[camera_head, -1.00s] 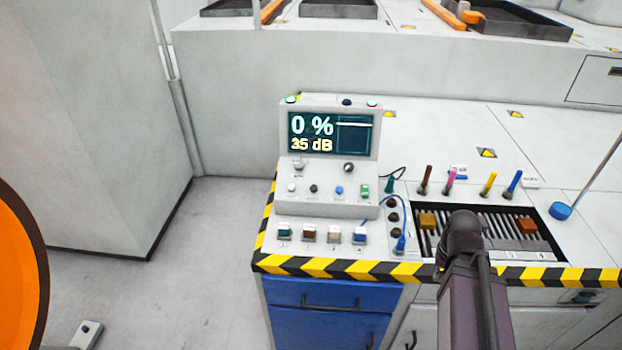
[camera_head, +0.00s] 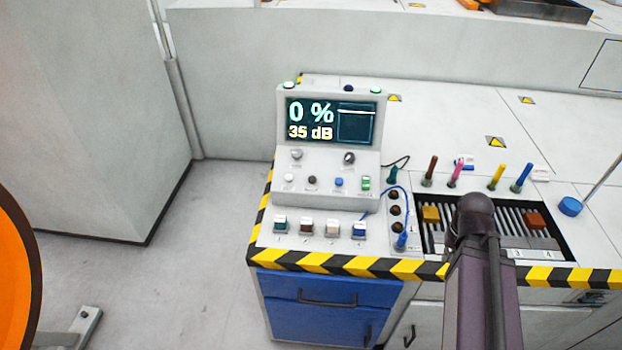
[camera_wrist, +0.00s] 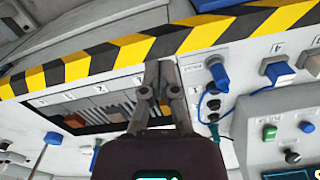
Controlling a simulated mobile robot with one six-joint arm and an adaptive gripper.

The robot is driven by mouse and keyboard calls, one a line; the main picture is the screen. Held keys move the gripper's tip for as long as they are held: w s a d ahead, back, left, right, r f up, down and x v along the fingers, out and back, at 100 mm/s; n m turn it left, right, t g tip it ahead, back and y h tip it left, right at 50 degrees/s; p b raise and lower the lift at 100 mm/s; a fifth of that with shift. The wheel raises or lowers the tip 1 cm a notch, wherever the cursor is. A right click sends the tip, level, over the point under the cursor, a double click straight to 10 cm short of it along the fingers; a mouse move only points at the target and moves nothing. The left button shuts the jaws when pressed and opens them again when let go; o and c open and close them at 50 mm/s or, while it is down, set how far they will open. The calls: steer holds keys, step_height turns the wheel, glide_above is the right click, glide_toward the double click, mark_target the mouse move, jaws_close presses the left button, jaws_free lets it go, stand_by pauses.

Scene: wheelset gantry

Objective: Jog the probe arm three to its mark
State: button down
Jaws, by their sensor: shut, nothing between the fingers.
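The control console (camera_head: 325,168) has a screen (camera_head: 331,122) reading 0 % and 35 dB. Four small switches stand along the desk before it; the third from the left (camera_head: 332,227) is whitish and the fourth (camera_head: 359,230) is blue. In the wrist view the blue switch (camera_wrist: 278,70) is right of my gripper, with the pale one (camera_wrist: 310,62) at the right edge. My gripper (camera_wrist: 159,72) is shut and empty over the desk edge, apart from the switches. My arm hides its fingers in the head view. I cannot tell which part is probe arm three.
A blue plug (camera_head: 401,241) with a cable sits between the switches and tray.

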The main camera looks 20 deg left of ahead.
steer(key=shift+w, duration=0.1)
step_height(320, 180, up, 7)
steer(key=n+t+h+b, duration=0.3)
steer(key=n+t+h, duration=0.3)
steer(key=n+t, duration=0.8)
glide_above(312, 179)
steer(key=s, duration=0.5)
steer(key=n+g, duration=0.3)
steer(key=shift+s+d, duration=0.1)
steer(key=shift+d, duration=0.15)
steer(key=shift+f, duration=0.1)
steer(key=w+f+b, duration=0.1)
steer(key=f+b, duration=0.1)
steer(key=w+f+b, duration=0.1)
steer(key=f+b, duration=0.2)
steer(key=w+f+b, duration=0.1)
steer(key=f+b, duration=0.1)
steer(key=b, duration=0.1)
steer(key=shift+w+a+f, duration=0.35)
steer(key=shift+f, duration=0.05)
